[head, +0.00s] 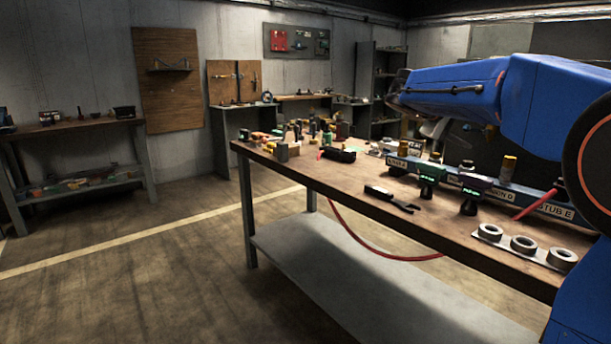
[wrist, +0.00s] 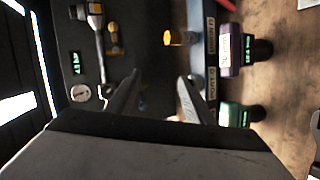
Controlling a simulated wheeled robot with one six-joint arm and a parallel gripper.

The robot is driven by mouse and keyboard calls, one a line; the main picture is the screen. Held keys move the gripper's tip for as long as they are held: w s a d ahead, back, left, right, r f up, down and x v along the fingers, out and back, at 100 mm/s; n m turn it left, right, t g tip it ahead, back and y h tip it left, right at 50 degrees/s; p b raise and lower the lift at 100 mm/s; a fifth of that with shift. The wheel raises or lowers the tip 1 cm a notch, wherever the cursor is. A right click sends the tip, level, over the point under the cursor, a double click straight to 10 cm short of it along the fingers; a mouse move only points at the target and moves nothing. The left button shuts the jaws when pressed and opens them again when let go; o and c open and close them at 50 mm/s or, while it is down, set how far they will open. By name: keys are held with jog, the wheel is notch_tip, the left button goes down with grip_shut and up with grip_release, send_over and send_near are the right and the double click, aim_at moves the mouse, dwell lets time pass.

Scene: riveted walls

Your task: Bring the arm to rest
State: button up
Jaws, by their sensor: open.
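My blue arm (head: 430,88) reaches in from the right in the head view, held above the workbench. My gripper (head: 437,128) hangs under the arm's far end, partly hidden and small there. In the wrist view its two fingers (wrist: 160,80) stand apart with nothing seen between them. Beyond them is a blue labelled rail (wrist: 210,50). A purple device (wrist: 237,48) and a green device (wrist: 240,114) sit beside the rail, to the right of the fingers. The fingers look clear of these things; the exact gap cannot be told.
The workbench (head: 350,193) carries a black tool (head: 390,198), a plate with grey rings (head: 523,245), a red-handled tool (head: 535,203) and small items at its far left end. A red hose (head: 375,252) hangs below. The floor (head: 150,270) at left is clear.

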jog(key=s+a+f+y, duration=0.1)
jog(key=s+f+y, duration=0.1)
jog(key=s+f, duration=0.2)
jog(key=s+a+f+y, duration=0.2)
jog(key=s+f, duration=0.3)
jog(key=s, duration=0.5)
jog(key=s+a+f+y, duration=0.2)
jog(key=s+f, duration=0.2)
jog(key=s, duration=0.3)
jog(key=shift+f+m, duration=0.3)
jog(key=shift+f, duration=0.1)
jog(key=s+a+f+m+y, duration=0.1)
jog(key=s+a+f+y, duration=0.2)
jog(key=s+f, duration=0.6)
jog(key=s+a+f+m+y, duration=0.1)
jog(key=s+a+f+y, duration=0.2)
jog(key=s+a+f, duration=0.5)
jog(key=s, duration=0.3)
jog(key=shift+a+f, duration=0.15)
jog(key=shift+f, duration=0.25)
jog(key=shift+s, duration=0.1)
